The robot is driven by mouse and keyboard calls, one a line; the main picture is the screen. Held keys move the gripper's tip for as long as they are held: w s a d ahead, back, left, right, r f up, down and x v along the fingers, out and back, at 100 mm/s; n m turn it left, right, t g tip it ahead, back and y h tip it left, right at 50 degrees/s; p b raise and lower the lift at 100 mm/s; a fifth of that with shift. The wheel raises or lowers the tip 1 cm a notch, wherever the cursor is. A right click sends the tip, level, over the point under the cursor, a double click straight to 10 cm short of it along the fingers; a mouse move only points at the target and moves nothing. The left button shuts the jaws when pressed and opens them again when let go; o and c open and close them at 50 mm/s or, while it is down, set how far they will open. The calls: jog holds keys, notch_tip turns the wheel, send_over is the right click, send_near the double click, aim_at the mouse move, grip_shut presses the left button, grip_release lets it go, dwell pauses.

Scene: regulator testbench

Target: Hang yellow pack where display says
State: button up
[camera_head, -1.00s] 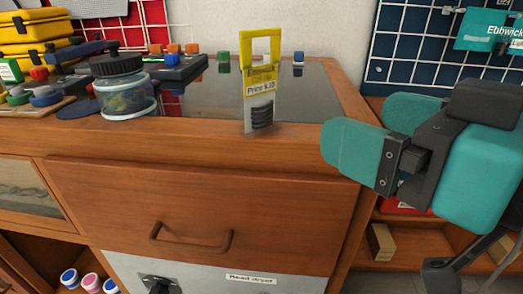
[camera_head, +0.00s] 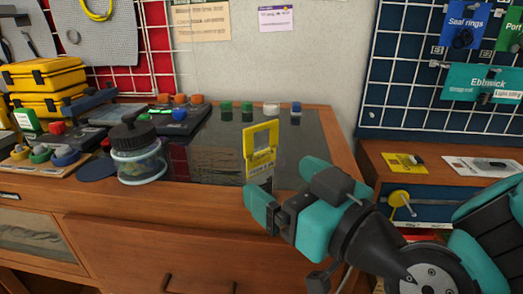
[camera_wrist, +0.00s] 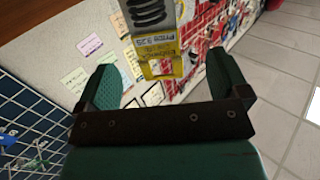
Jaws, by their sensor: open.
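The yellow pack (camera_head: 260,152) stands upright on the dark top of the wooden cabinet, near its front edge; its hanging tab has a window. In the wrist view the pack (camera_wrist: 155,50) appears upside down, with dark coils and a price label, ahead of and partly between the open fingers (camera_wrist: 163,74). I see no contact. A blue pegboard (camera_head: 410,95) at the right holds a blue Seal rings pack (camera_head: 463,25) and a teal Ebbwick pack (camera_head: 487,83). No readable display text shows.
A lidded glass jar (camera_head: 138,160) stands left of the pack. Several coloured knobs (camera_head: 247,107) line the back of the cabinet top. Yellow cases (camera_head: 45,75) are stacked at the left. A lower shelf (camera_head: 440,178) at the right holds a yellow card (camera_head: 403,162).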

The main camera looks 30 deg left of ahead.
aim_at(267, 166)
jog(key=p+x, duration=0.1)
jog(key=x, duration=0.1)
jog(key=shift+w+a, duration=0.2)
jog(key=shift+a, duration=0.1)
jog(key=p+x, duration=0.2)
jog(key=x, duration=0.2)
jog(key=shift+w+a+r, duration=0.1)
jog(key=shift+w+r, duration=0.1)
jog(key=shift+w, duration=0.05)
jog(key=shift+w+a+f, duration=0.15)
jog(key=shift+a, duration=0.15)
jog(key=shift+c, duration=0.4)
jog(key=c, duration=1)
